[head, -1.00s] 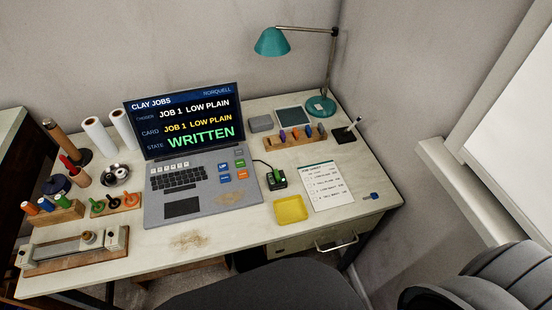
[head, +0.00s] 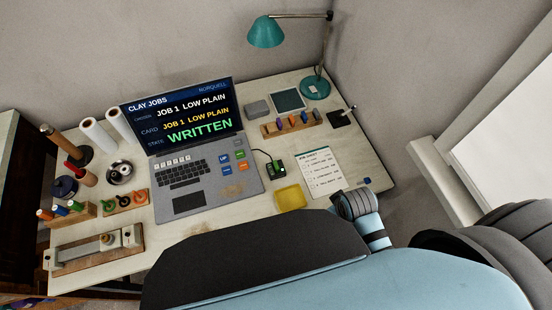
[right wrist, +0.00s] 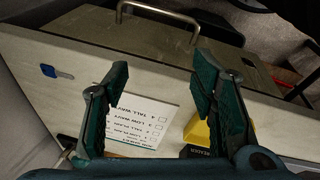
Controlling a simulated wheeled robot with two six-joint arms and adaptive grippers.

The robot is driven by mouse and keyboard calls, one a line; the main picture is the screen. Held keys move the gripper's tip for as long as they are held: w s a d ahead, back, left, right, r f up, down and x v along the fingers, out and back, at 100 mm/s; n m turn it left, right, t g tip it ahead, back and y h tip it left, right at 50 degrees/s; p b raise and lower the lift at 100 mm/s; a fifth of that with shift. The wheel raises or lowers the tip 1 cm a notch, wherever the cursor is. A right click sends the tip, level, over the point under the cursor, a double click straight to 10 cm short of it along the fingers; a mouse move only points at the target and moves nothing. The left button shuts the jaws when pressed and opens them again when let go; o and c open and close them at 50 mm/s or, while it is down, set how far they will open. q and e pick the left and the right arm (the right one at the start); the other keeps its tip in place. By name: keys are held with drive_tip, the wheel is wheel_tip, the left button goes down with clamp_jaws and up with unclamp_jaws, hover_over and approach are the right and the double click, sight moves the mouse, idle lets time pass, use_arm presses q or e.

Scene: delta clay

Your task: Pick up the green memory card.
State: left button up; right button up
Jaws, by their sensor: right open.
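The green memory card (head: 277,161) stands upright in the small black card reader (head: 278,173), right of the laptop in the head view. In the right wrist view, the reader (right wrist: 208,152) shows only as a dark labelled edge low in the picture, and I cannot make out the card. My right gripper (right wrist: 162,72) is open and empty above the front part of the desk, with the job sheet (right wrist: 140,120) seen between its fingers. Its fingers cannot be made out in the head view. My left gripper is not in view.
A yellow tray (head: 290,197) lies just in front of the reader; the job sheet lies to its right. The laptop (head: 200,185) stands left of the reader, with a wooden rack of coloured tools (head: 291,126) behind it. A small blue item (right wrist: 48,71) lies near the desk edge.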

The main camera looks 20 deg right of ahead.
drive_tip(key=w+a+r+n+g, duration=0.1)
drive_tip(key=w+a+r+n, duration=0.2)
drive_tip(key=w, duration=0.2)
drive_tip(key=w+a+r+n, duration=0.2)
drive_tip(key=w+r+n, duration=0.15)
drive_tip(key=w, duration=0.25)
wheel_tip(320, 180, up, 9)
drive_tip(key=n+g+p, duration=0.1)
drive_tip(key=n+p, duration=0.1)
drive_tip(key=n, duration=0.6)
hover_over(277, 164)
drive_tip(key=shift+n+y, duration=0.35)
drive_tip(key=shift+y, duration=0.05)
wheel_tip(277, 164, down, 14)
drive_tip(key=b, duration=0.5)
drive_tip(key=shift+s+f, duration=0.1)
drive_tip(key=shift+f, duration=0.05)
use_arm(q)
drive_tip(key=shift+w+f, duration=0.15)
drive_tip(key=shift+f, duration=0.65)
use_arm(e)
drive_tip(key=c, duration=0.8)
